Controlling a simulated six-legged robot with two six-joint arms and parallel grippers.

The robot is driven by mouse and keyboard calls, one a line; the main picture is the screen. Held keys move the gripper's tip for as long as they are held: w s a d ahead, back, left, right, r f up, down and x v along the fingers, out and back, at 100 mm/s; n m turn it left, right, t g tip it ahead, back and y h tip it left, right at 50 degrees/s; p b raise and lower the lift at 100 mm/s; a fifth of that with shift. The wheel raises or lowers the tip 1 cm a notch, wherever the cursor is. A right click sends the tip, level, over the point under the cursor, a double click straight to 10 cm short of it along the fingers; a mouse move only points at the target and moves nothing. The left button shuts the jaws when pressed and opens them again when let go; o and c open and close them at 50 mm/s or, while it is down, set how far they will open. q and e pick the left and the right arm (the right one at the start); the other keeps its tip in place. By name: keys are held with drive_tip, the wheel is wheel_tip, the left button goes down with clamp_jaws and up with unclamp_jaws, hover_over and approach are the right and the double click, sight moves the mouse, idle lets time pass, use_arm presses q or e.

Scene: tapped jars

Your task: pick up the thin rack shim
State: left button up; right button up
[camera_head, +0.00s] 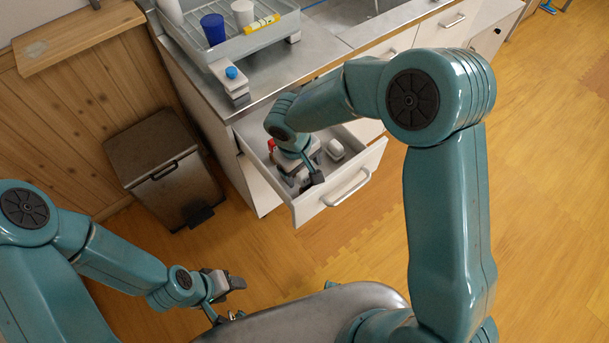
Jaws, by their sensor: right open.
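I cannot pick out the thin rack shim for certain in the head view. My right gripper (302,181) reaches down into the open drawer (355,184), jaws open. My arm and gripper hide part of the drawer's inside. A white item (335,149) and a small red item (271,145) lie in the drawer near the gripper. The dish rack (240,45) stands on the counter, behind and to the left of the drawer. My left gripper (228,297) is low at the bottom of the picture, away from the drawer; its jaw gap is unclear.
The rack holds a blue cup (213,29), a white cup (243,13) and a yellow item (260,24). A blue-topped white object (234,84) stands at the counter's front. A brown bin (160,165) stands left of the drawer. Floor to the right is clear.

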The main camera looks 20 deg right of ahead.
sight(305, 174)
drive_tip(key=shift+s+d+f, duration=0.1)
drive_tip(key=shift+d+f, duration=0.1)
drive_tip(key=shift+f, duration=0.45)
drive_tip(key=f, duration=0.3)
drive_tip(key=w+f, duration=0.1)
drive_tip(key=f, duration=0.1)
drive_tip(key=shift+d+p, duration=0.35)
drive_tip(key=shift+d, duration=0.05)
drive_tip(key=c, duration=1.1)
